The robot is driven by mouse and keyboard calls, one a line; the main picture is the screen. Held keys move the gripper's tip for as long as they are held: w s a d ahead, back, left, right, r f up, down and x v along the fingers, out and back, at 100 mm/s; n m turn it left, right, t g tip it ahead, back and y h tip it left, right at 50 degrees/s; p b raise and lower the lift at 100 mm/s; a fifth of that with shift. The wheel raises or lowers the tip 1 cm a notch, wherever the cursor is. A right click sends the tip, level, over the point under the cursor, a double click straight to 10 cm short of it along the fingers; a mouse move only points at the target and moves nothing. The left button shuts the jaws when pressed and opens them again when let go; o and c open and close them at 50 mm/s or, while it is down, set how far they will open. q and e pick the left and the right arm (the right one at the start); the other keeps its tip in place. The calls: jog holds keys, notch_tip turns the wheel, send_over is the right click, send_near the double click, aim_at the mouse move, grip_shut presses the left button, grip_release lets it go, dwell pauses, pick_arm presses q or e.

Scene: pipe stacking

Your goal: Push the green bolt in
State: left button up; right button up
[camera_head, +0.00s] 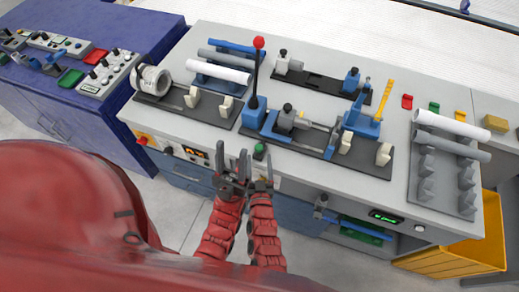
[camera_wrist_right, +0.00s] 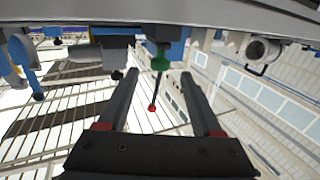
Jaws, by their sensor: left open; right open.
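The green bolt (camera_head: 260,149) sits at the front edge of the worktop, below the base of the lever with the red ball. In the right wrist view the green bolt (camera_wrist_right: 160,62) shows just past the fingertips, in line with the gap between them. My right gripper (camera_head: 257,168) is open and empty in front of the bolt, with no clear contact. My left gripper (camera_head: 231,162) is open and empty close to its left. The dark fingers of the two grippers overlap in the head view, so their exact gap is hard to tell.
The lever's red ball (camera_head: 259,43) stands above the worktop (camera_head: 310,165), with a clamp fixture (camera_head: 295,122) beside it. White pipes lie on racks at the back left and on a grey rack (camera_head: 440,185) at right. A yellow bin (camera_head: 460,250) stands at right.

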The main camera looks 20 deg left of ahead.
aim_at(259, 152)
jog(key=b+x, duration=0.1)
jog(key=x, duration=0.3)
jog(key=shift+w+a+f+b, duration=0.15)
jog(key=shift+w+b, duration=0.2)
jog(key=shift+w+a, duration=0.2)
jog(key=shift+w, duration=0.35)
jog(key=shift+r, duration=0.2)
grip_shut()
jog(key=shift+f, duration=0.1)
dwell(0.3)
